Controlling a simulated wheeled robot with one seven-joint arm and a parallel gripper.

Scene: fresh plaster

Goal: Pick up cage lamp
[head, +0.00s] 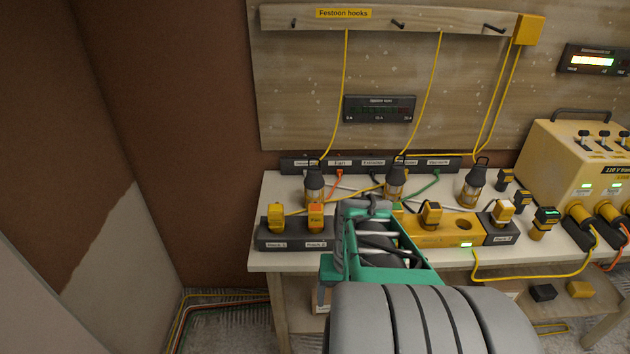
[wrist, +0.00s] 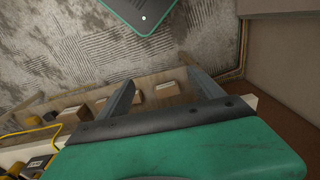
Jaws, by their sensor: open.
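Three cage lamps stand upright in a row on the white bench: a left cage lamp (head: 314,187), a middle cage lamp (head: 396,182) and a right cage lamp (head: 472,187). Each has a dark top with a loop and a pale amber body. Yellow cords hang near the left and middle ones. In the head view my green and grey arm end covers the bench front just below the middle lamp and hides my fingertips. In the wrist view my gripper (wrist: 161,80) has its two fingers apart with nothing between them. No lamp shows in the wrist view.
A dark socket block (head: 291,232) and a yellow socket block (head: 440,232) with plugs line the bench front. A power strip (head: 370,165) runs behind the lamps. A yellow transformer (head: 575,165) stands right. Festoon hooks (head: 397,23) are above. Small boxes (wrist: 167,90) sit below.

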